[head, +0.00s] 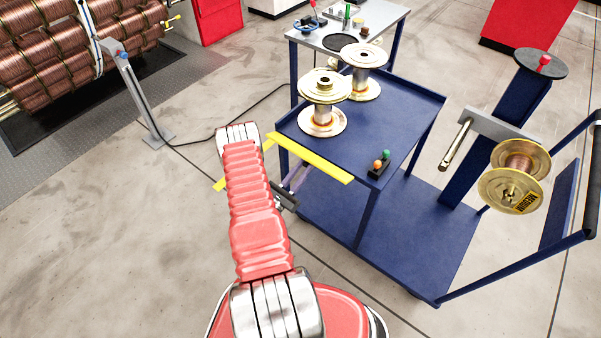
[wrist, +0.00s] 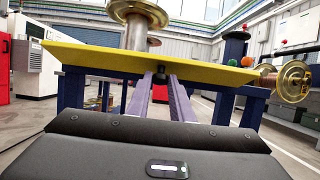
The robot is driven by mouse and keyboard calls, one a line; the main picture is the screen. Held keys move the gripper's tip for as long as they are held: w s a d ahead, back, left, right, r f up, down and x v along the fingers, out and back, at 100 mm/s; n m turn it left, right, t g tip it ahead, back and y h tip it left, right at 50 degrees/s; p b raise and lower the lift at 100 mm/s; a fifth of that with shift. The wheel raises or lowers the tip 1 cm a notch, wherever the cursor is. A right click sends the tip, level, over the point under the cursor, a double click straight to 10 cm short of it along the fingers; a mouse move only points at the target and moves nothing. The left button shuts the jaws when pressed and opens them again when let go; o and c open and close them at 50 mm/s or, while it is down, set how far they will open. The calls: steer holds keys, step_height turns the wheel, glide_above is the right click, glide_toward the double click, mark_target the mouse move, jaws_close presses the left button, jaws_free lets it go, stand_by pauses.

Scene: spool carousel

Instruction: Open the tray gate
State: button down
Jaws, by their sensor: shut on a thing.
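The tray gate (head: 315,160) is a yellow bar along the front edge of the blue cart's tray top (head: 345,150). In the wrist view the gate (wrist: 100,58) crosses the picture just beyond my fingers. My gripper (head: 303,170) is at the gate's near side, partly behind my red arm.
Two gold spools stand on the tray top, one near the gate (head: 323,118) and one behind (head: 364,70). A small box with green and orange buttons (head: 379,164) sits at the right corner. Another spool (head: 515,177) hangs right.

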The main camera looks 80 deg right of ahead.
steer(key=shift+w+d+r, duration=0.1)
steer(key=shift+w+d, duration=0.05)
steer(key=shift+w, duration=0.3)
steer(key=c, duration=1.7)
jaws_free()
steer(key=shift+o, duration=0.4)
steer(key=shift+s, duration=0.15)
steer(key=v, duration=1.4)
steer(key=shift+s, duration=0.1)
